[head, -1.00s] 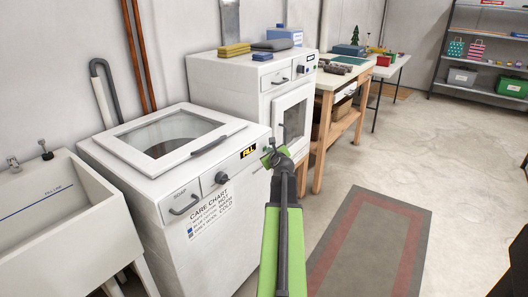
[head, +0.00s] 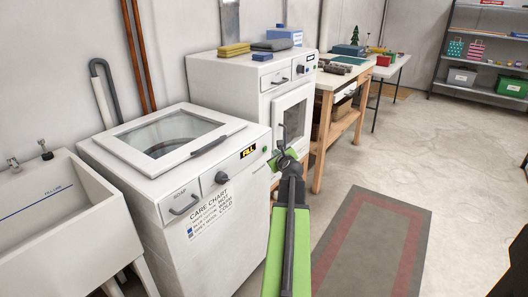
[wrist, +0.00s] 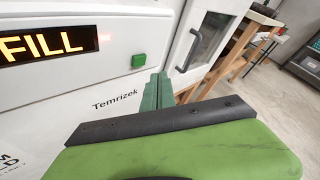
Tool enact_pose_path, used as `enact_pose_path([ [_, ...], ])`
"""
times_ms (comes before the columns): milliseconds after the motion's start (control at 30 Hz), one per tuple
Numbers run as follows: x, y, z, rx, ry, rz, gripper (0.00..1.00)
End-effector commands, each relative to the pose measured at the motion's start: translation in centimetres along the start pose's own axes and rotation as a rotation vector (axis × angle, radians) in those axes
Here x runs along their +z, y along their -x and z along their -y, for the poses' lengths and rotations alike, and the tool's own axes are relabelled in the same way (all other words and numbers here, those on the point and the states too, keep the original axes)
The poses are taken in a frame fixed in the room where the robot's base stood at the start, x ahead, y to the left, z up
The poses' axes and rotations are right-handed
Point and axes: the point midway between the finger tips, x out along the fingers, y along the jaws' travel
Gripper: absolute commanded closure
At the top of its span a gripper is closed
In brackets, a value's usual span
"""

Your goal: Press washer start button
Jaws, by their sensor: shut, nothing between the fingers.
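The white washer (head: 225,240) is a top loader with a closed glass lid. Its lit display (head: 248,151) reads FILL, also in the wrist view (wrist: 42,44). My gripper (head: 276,157) is shut and empty, in front of the washer's right front edge. In the wrist view its green fingers (wrist: 157,90) are just below and right of the button. The button is uncovered, and contact is not visible.
A second white machine (head: 262,75) with a glass front door stands behind the washer to the right. A sink (head: 70,230) is to its left. The washer front has a soap drawer (head: 183,205) and a knob (head: 221,178). Floor with a rug (head: 372,245) is clear at the right.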

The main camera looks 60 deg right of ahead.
Motion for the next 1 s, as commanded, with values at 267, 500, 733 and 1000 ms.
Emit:
enact_pose_path([
  [267, -1.4, 1.9, 1.3, 0.000, -0.001, 0.000, 1.00],
  [500, -1.6, 2.2, 1.6, 0.002, 0.001, 0.001, 1.00],
  [733, -1.6, 2.2, 1.5, 0.002, 0.001, 0.001, 1.00],
  [1000, -1.6, 2.2, 1.5, 0.002, 0.001, 0.001, 1.00],
])
